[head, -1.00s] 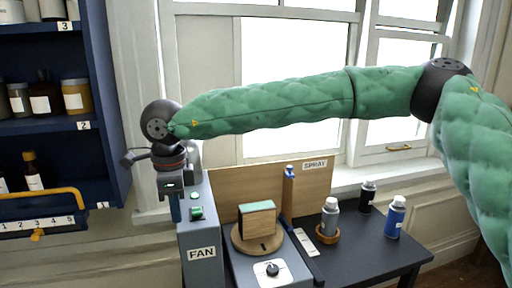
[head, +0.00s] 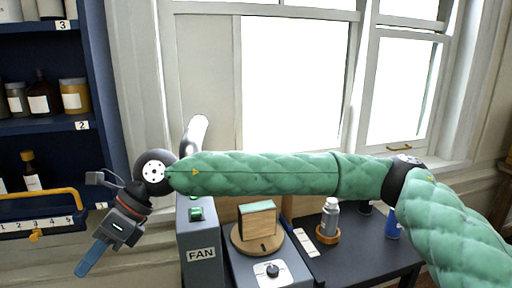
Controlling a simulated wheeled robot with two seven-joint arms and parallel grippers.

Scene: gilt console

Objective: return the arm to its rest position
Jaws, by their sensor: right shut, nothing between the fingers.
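My right arm, in green quilted cover, reaches across the head view from the right. My right gripper (head: 92,258) is at the lower left, pointing down and left, shut and empty. It hangs in free space in front of the blue shelf's lower part and left of the grey FAN box (head: 201,254), touching nothing that I can see. My left gripper is not in view.
A blue shelf (head: 103,150) with jars and a yellow handle (head: 70,192) stands at left. My arm hides part of the board behind.

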